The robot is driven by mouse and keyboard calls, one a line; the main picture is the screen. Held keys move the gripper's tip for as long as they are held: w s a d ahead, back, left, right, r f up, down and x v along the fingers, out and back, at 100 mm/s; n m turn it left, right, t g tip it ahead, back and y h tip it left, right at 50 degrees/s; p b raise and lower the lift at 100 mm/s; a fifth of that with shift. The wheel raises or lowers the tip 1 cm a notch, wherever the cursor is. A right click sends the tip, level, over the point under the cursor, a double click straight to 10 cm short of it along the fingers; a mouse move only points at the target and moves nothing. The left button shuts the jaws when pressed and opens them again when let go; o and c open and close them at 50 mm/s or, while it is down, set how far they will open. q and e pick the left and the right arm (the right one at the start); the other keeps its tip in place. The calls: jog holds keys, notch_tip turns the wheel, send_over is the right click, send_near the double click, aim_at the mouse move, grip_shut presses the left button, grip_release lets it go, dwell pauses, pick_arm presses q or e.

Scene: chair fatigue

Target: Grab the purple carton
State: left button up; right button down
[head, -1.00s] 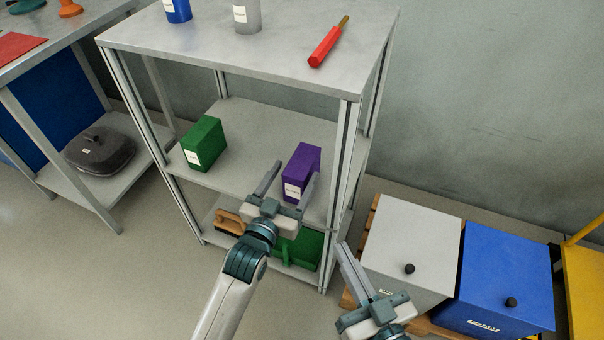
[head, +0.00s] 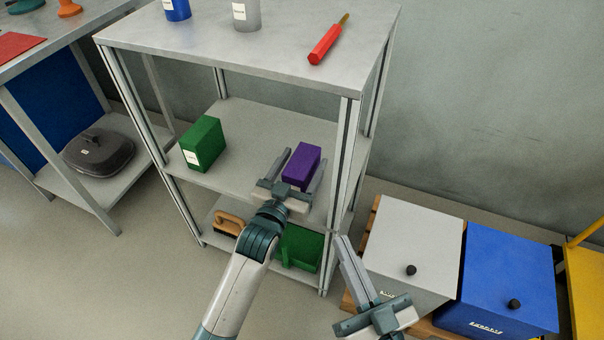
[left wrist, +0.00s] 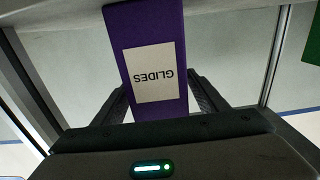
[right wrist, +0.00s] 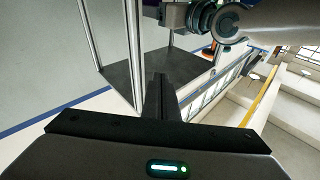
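The purple carton (head: 302,164) stands on the middle shelf of the grey rack, near its right end. In the left wrist view the carton (left wrist: 148,45) shows a white label reading GLIDES, upside down. My left gripper (head: 304,166) is open, with one finger on each side of the carton. In the left wrist view a gap shows between the carton and the fingers. My right gripper (head: 338,240) is held low in front of the rack's right side. Its fingers are together and empty in the right wrist view (right wrist: 159,80).
A green carton (head: 203,144) stands left on the same shelf (head: 240,135). The lower shelf holds a brush (head: 229,222) and a green box (head: 302,247). The rack's right front post (head: 341,190) is close to my left gripper. Grey (head: 412,235) and blue (head: 508,275) bins stand right.

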pick_arm(q)
jog(key=c, duration=1.2)
jog(key=shift+c, duration=0.2)
jog(key=shift+r, duration=0.2)
